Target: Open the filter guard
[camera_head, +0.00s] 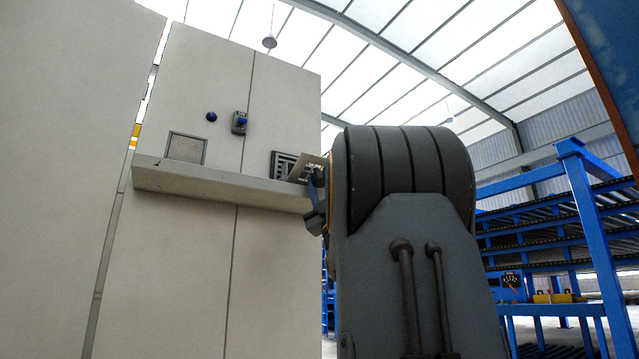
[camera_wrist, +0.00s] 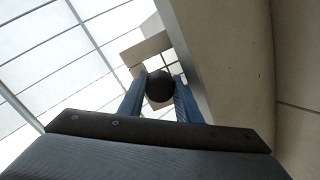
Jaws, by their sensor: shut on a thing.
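The filter guard (camera_head: 306,167) is a small beige plate at the right end of the pale cabinet, just above its ledge. It stands out at an angle from a dark slatted grille (camera_head: 281,164), part of which shows at its left. In the wrist view the guard (camera_wrist: 146,50) is a beige plate behind a dark round knob (camera_wrist: 159,86). My gripper (camera_wrist: 159,92) has its two blue fingers shut on this knob, one on each side. In the head view my gripper (camera_head: 318,182) is at the guard's right edge, partly hidden by my arm.
The cabinet ledge (camera_head: 215,184) juts out just below the guard. A square panel (camera_head: 186,148), a round blue button (camera_head: 211,117) and a blue switch (camera_head: 240,122) are on the cabinet face to the left. Blue racks (camera_head: 580,210) stand at the right.

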